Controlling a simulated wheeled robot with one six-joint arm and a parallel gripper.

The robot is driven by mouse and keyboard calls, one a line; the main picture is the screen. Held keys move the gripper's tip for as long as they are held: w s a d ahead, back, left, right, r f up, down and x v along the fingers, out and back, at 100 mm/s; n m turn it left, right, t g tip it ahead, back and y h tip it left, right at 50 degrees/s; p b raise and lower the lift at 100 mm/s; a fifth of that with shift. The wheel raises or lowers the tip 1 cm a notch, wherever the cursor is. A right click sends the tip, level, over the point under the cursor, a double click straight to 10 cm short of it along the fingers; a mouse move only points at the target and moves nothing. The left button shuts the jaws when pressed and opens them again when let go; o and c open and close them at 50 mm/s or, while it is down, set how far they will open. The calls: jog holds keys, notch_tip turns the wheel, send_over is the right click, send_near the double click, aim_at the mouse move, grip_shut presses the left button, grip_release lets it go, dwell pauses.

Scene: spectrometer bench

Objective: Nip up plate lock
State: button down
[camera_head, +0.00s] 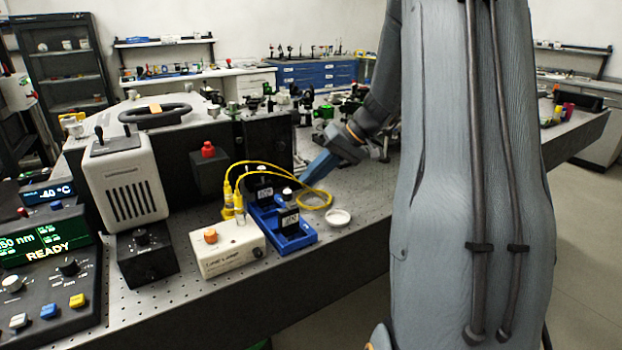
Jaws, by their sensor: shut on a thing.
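My gripper (318,172) is at the end of my arm above the perforated bench (352,215), pointing down and left. A blue tapered part shows at its end, behind and right of the blue rack (298,240). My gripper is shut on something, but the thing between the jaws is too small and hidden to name. I cannot pick out the plate lock with certainty. The rack holds two dark-labelled containers, the front one (289,219) and the rear one (264,189). A yellow cable (318,206) loops on the bench below my gripper.
A white dish (338,217) lies right of the rack. A cream lamp box (228,249) stands left of it. A black housing (268,145) with a red-knobbed box (208,170) is behind. Optics mounts (323,112) crowd the back. My arm hides much of the right side.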

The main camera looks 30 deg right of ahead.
jog(key=shift+d+f+y+b, duration=0.15)
jog(key=shift+y+b, duration=0.15)
jog(key=shift+y, duration=0.3)
dwell(1.0)
jog(key=c, duration=1.7)
grip_release()
jog(key=shift+c, duration=0.2)
jog(key=shift+a+r+h+p, duration=0.3)
jog(key=shift+h+p, duration=0.15)
jog(key=shift+h, duration=0.25)
jog(key=shift+a+r+n+h+p, duration=0.15)
jog(key=shift+h+p, duration=0.45)
jog(key=shift+a+r+n+h+p, duration=0.1)
jog(key=shift+n+h+p, duration=0.05)
jog(key=shift+h+p, duration=0.45)
jog(key=h+p, duration=0.1)
jog(key=p, duration=0.1)
jog(key=shift+s+a+h+p, duration=0.1)
jog(key=shift+a+h+p, duration=0.1)
jog(key=shift+h+p, duration=0.2)
jog(key=h+p, duration=0.1)
jog(key=p, duration=0.3)
jog(key=shift+a+n+h, duration=0.25)
jog(key=shift+n+h, duration=0.05)
jog(key=shift+h, duration=0.1)
